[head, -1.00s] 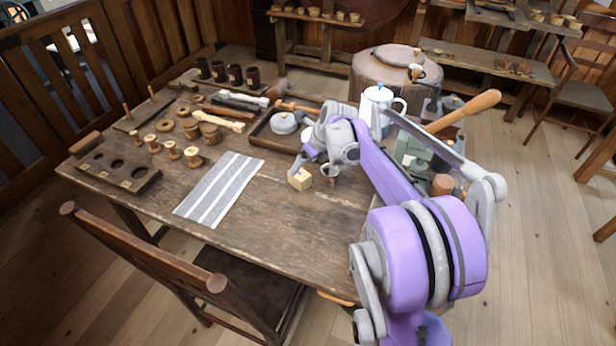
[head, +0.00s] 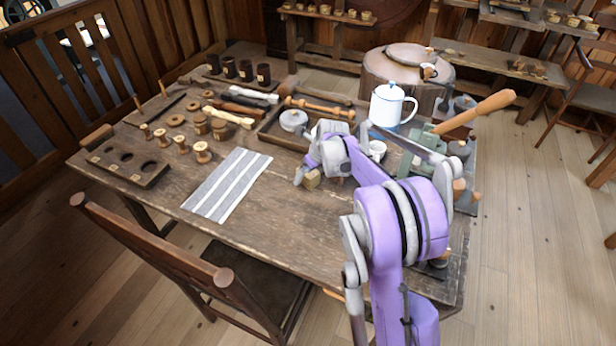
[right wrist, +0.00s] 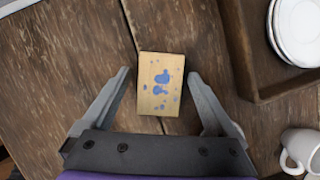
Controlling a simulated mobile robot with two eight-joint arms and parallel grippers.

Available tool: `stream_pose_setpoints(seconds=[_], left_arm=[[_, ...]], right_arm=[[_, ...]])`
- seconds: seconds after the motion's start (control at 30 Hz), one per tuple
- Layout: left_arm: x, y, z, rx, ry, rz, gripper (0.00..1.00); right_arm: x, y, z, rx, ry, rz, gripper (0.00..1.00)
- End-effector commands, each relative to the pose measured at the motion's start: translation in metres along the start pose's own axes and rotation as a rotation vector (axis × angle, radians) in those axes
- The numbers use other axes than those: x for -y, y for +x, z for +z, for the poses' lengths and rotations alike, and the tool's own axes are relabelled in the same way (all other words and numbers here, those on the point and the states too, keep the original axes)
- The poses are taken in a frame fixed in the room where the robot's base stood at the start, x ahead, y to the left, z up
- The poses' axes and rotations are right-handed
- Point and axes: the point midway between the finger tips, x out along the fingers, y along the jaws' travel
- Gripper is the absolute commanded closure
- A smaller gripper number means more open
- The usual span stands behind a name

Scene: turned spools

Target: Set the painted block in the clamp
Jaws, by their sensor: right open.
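The painted block (right wrist: 160,88), pale yellow wood with blue paint spots, lies on the wooden table (right wrist: 60,90). It also shows in the head view (head: 312,180), partly covered by my gripper. My right gripper (right wrist: 159,74) is open, with one finger on each side of the block and a gap visible on both sides. In the head view my right gripper (head: 315,175) is low over the table. A grey-green clamp (head: 424,142) stands at the right end of the table, partly hidden by my right arm. My left gripper is not in view.
A tray (head: 270,139) with a round lidded tin lies behind the block. A white mug (head: 377,150) and a white enamel pot (head: 390,105) stand between tray and clamp. A striped cloth (head: 228,185) lies left. The table front is clear.

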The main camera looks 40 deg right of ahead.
Motion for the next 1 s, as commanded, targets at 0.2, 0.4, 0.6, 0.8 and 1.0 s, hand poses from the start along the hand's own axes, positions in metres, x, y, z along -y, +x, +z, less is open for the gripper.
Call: stream_pose_setpoints(seconds=[0.2, 0.4, 0.6, 0.8, 1.0], left_arm=[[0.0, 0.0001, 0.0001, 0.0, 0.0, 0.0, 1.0], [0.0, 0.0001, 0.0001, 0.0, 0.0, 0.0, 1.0], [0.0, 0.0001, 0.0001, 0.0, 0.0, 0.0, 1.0], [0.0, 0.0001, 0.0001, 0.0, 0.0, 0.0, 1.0], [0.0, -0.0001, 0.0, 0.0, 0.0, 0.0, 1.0]], right_arm=[[-0.0001, 0.0028, 0.0001, 0.0, 0.0, 0.0, 0.07], [-0.0001, 0.0025, 0.0002, 0.0, 0.0, 0.0, 0.34], [-0.0001, 0.0024, 0.0002, 0.0, 0.0, 0.0, 0.71], [-0.0001, 0.0022, 0.0003, 0.001, 0.0, 0.0, 1.0], [-0.0001, 0.0013, 0.0006, 0.001, 0.0, 0.0, 1.0]])
